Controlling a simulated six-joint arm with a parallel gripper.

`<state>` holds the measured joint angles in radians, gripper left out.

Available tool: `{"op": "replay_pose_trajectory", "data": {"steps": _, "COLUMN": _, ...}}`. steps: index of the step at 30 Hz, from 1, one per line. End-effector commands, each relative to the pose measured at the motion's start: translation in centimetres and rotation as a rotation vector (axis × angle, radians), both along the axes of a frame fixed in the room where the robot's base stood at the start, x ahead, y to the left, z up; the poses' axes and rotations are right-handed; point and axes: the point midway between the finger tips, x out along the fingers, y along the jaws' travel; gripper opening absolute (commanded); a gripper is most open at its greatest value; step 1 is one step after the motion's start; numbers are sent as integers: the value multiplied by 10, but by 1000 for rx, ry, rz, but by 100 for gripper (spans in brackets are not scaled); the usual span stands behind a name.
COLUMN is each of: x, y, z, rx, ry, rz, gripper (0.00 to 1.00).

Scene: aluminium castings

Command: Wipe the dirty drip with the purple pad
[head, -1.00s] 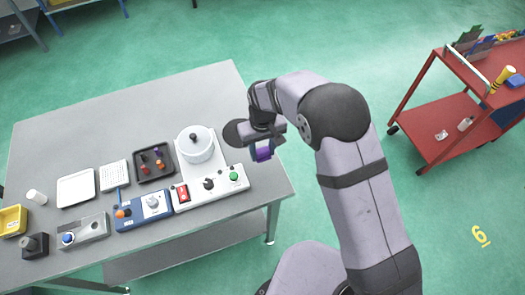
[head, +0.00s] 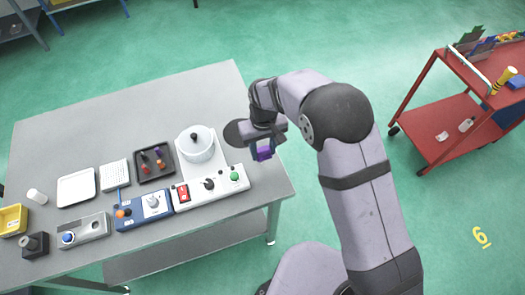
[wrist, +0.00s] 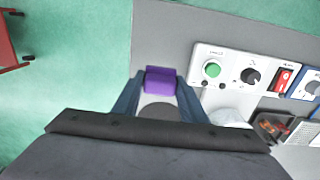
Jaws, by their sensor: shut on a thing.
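The purple pad (head: 263,154) is held in my gripper (head: 264,146), above the right end of the grey table (head: 215,95). In the wrist view the purple pad (wrist: 160,80) sits between the two blue-grey fingers of my gripper (wrist: 160,92), which is shut on it. The pad appears to be in the air, apart from the tabletop. I cannot make out a dirty drip in either view; it may be hidden behind my arm or too small to see.
Left of my gripper stand a white pot unit (head: 196,148) and its panel with a green button (head: 235,176). Further left are a dark tray (head: 154,165), a blue control box (head: 143,208) and a white tray (head: 76,188). The table's back half is clear. A red cart (head: 445,125) stands right.

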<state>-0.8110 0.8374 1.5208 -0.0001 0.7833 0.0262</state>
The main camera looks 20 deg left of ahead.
Motion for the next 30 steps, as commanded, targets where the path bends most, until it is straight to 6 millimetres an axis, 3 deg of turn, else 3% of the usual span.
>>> {"op": "replay_pose_trajectory", "data": {"steps": 27, "x": 0, "y": 0, "z": -83, "rx": -1, "ry": 1, "rz": 0, "gripper": 17}}
{"op": "replay_pose_trajectory", "data": {"steps": 30, "x": 7, "y": 7, "z": -81, "rx": 1, "ry": -1, "rz": 0, "gripper": 14}}
